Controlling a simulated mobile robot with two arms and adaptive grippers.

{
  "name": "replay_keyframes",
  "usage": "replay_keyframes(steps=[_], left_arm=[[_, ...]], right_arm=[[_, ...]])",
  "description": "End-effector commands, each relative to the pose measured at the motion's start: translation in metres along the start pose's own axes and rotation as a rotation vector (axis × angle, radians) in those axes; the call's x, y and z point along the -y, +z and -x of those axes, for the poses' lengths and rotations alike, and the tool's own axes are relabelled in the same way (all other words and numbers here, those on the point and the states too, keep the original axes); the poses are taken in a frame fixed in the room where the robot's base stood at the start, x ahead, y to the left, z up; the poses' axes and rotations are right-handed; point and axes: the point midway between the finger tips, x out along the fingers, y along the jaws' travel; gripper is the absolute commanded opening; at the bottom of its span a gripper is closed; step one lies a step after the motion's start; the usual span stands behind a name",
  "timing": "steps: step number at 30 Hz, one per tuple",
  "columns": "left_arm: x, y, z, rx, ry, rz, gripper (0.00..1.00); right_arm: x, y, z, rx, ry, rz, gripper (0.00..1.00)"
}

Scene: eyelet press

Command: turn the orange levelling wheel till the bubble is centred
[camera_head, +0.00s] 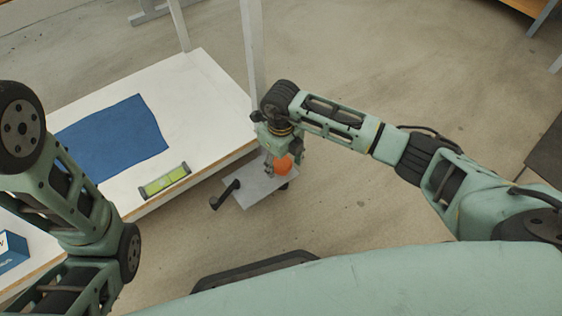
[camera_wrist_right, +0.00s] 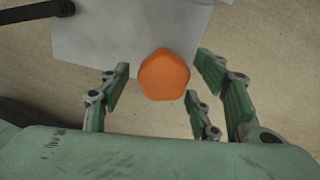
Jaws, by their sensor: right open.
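The orange levelling wheel (camera_head: 283,165) sits at a grey plate beside the table's right corner. In the right wrist view the wheel (camera_wrist_right: 164,75) is a rounded, many-sided orange knob. My right gripper (camera_head: 274,159) is over the wheel, and its open fingers (camera_wrist_right: 160,82) stand on both sides of it with gaps showing. I cannot tell whether the fingers reach down to the wheel's height. The level with a yellow-green vial (camera_head: 165,180) lies near the table's front edge; its bubble is too small to make out. My left arm shows at the left, but its gripper is out of view.
The grey plate (camera_head: 250,187) carries a black handle (camera_head: 225,194) that sticks out at its left. A blue mat (camera_head: 113,137) lies on the white table (camera_head: 205,85). A pale upright post (camera_head: 252,45) stands close behind my right gripper. A blue box (camera_head: 12,250) is at lower left.

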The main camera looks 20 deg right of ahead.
Motion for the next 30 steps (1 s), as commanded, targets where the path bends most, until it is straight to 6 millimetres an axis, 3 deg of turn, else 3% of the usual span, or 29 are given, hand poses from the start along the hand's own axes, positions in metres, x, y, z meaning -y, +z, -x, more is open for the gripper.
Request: replay_keyframes(steps=[2,17,30], left_arm=[[0.0000,0.0001,-0.0003,0.000,0.000,0.000,0.40],[-0.0002,-0.0002,-0.0003,-0.001,0.000,0.001,0.40],[0.0013,0.0024,-0.0066,0.000,0.000,0.001,0.40]], right_arm=[[-0.0002,0.0000,0.0003,0.000,0.000,0.000,0.57],[-0.0014,-0.0001,0.0001,-0.001,0.003,0.001,0.15],[-0.0024,-0.0008,0.0018,-0.001,0.005,0.109,0.15]])
